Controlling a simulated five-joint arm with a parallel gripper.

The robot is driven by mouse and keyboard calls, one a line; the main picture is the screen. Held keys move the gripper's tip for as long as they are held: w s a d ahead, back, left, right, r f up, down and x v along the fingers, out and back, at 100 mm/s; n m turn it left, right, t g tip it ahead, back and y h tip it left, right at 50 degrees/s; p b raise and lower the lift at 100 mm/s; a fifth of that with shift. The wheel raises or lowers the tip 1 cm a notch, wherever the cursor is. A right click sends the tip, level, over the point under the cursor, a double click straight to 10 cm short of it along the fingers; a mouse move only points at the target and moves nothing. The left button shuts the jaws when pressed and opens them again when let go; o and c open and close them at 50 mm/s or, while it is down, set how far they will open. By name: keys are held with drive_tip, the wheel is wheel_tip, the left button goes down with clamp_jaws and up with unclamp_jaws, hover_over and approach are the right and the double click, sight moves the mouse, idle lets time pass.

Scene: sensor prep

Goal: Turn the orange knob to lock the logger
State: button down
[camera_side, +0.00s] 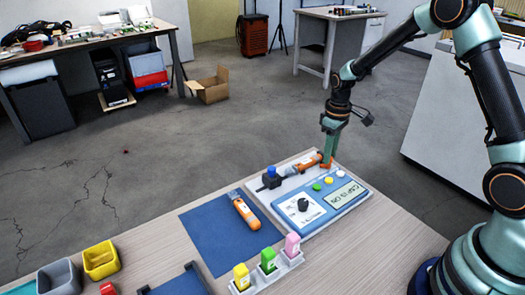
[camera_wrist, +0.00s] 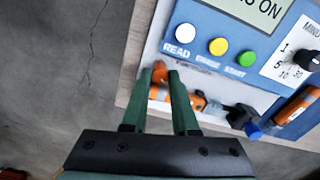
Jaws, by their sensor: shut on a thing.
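The orange knob (camera_wrist: 159,73) shows between my fingertips in the wrist view, at the end of the white dock strip. My gripper (camera_wrist: 160,80) is shut on it; the fingers hide part of it. In the side view, my gripper (camera_side: 328,152) points down at the far end of the dock. The orange-and-white logger (camera_wrist: 193,100) lies along the dock beside the knob, and shows in the side view (camera_side: 303,165). A black clamp with a blue knob (camera_side: 270,177) stands at its other end.
A blue panel (camera_side: 318,215) has a dial, a lit display and white, yellow and green buttons beside the dock. An orange tool (camera_side: 245,212) lies on a blue mat (camera_side: 205,235). A rack (camera_side: 262,278) holds colored bottles. Yellow (camera_side: 101,260) and grey bins stand at left.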

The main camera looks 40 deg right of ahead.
drive_tip(key=m, duration=0.5)
drive_tip(key=shift+m, duration=0.3)
drive_tip(key=m, duration=0.6)
drive_tip(key=shift+r, duration=0.1)
idle(0.3)
drive_tip(key=c, duration=0.7)
unclamp_jaws()
wheel_tip(320, 180, up, 12)
